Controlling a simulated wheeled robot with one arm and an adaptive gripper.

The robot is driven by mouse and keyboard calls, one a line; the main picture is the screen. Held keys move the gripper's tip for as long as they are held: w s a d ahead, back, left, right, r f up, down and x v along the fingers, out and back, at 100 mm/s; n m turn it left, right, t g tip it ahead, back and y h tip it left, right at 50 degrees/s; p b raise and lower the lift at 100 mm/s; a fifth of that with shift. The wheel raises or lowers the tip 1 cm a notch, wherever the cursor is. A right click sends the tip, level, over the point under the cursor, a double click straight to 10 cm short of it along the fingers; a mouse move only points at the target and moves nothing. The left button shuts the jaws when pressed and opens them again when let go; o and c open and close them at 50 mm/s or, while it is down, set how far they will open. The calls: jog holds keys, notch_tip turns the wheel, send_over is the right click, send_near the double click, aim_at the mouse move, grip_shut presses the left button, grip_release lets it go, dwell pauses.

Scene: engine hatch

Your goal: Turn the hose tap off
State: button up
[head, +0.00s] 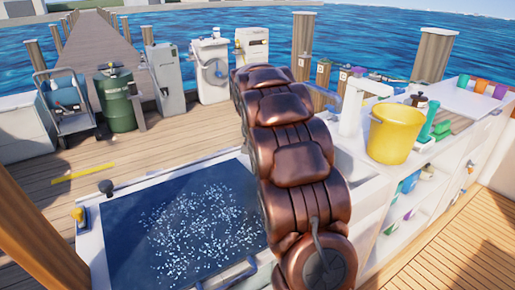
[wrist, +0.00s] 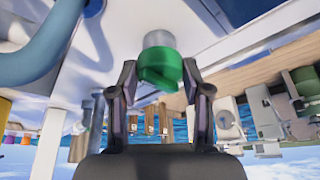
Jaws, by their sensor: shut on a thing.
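In the wrist view my gripper (wrist: 160,78) has its two dark fingers on either side of a green round knob (wrist: 158,66). It is shut on this knob. A short grey cylinder (wrist: 158,39) joins the knob on its far side, near a white surface. The knob looks like the hose tap's handle, but its markings and turn position cannot be read. In the head view my brown arm covers the middle, and my gripper and the knob are hidden there.
A thick blue-grey tube (wrist: 42,50) bends close by at the upper left of the wrist view. In the head view, a yellow bucket (head: 395,133) stands on the right counter. A dark speckled panel (head: 180,225) lies left of my arm. Open deck lies beyond.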

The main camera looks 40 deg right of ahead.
dwell(0.4)
jog(key=o, duration=1.1)
jog(key=v, duration=1.2)
